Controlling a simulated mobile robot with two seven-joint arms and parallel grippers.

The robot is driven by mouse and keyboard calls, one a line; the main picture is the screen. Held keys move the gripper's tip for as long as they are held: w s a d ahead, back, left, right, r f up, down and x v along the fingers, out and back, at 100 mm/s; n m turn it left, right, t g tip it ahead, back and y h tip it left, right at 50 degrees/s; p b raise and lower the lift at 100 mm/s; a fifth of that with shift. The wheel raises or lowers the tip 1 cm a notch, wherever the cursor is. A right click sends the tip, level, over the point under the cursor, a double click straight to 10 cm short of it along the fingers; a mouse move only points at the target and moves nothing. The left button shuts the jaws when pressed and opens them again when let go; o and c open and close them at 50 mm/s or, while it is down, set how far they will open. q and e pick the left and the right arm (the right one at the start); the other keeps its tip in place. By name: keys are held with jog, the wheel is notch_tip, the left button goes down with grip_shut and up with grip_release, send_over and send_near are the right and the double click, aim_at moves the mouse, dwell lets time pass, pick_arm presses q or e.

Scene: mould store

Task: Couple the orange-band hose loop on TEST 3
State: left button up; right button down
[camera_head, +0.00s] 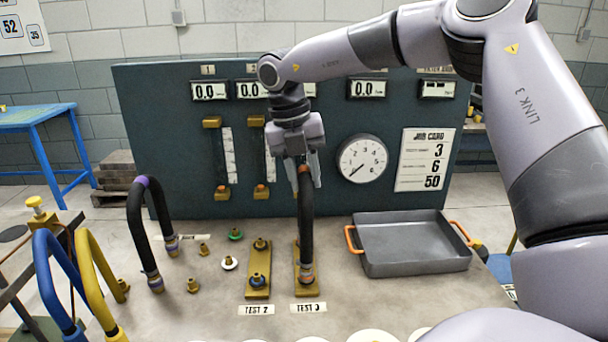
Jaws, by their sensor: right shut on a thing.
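The black hose loop (307,222) with an orange band at its top stands upright over the brass TEST 3 plate (309,291). I see the loop nearly edge-on. Its near end coupling (306,272) is at the plate's front fitting; I cannot tell whether it is seated. The far end is mostly hidden behind the hose. My right gripper (304,172) points down and is shut on the top of the loop at the orange band. The TEST 3 label (308,308) lies in front of the plate. My left gripper is not in view.
The TEST 2 plate (258,293) with two fittings is just left. A purple-band black hose (140,225) stands further left, near loose fittings and caps (229,263). A grey tray (415,266) with orange handles is on the right. A gauge panel (160,110) rises behind.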

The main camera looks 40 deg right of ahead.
jog(key=shift+a+f, duration=0.1)
jog(key=shift+a, duration=0.1)
jog(key=c, duration=0.7)
grip_release()
jog(key=shift+c, duration=0.2)
jog(key=shift+r, duration=0.2)
notch_tip(320, 180, up, 7)
jog(key=a, duration=0.1)
jog(key=shift+w+f, duration=0.15)
jog(key=shift+w, duration=0.3)
